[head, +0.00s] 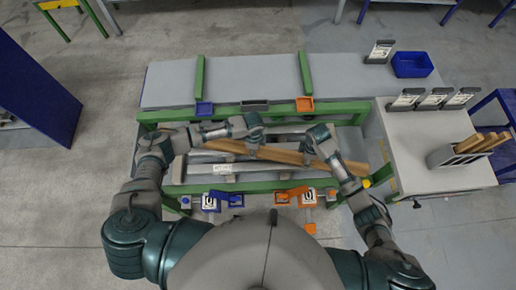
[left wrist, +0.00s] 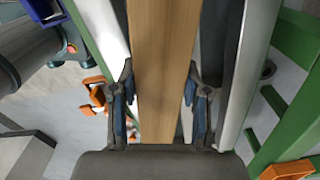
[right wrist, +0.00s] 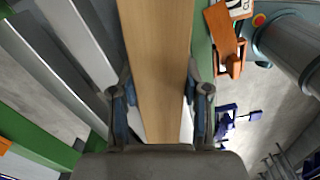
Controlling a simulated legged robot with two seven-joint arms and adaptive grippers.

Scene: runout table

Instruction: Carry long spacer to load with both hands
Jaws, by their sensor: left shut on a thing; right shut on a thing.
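The long spacer is a wooden beam (head: 281,155) lying slightly slanted across the open green frame. My left gripper (head: 252,154) is shut on it left of its middle. My right gripper (head: 308,157) is shut on it further right. In the left wrist view the beam (left wrist: 166,60) runs between the two fingers (left wrist: 162,115). In the right wrist view the beam (right wrist: 157,60) also passes between the fingers (right wrist: 162,115). Grey metal bars (head: 270,180) lie beside and below the beam, with a white label at their left; I cannot tell which is the load.
A green-framed grey table (head: 230,80) stands behind. Blue (head: 204,108), grey and orange trays sit on its front edge. Blue and orange clamps line the front rail.

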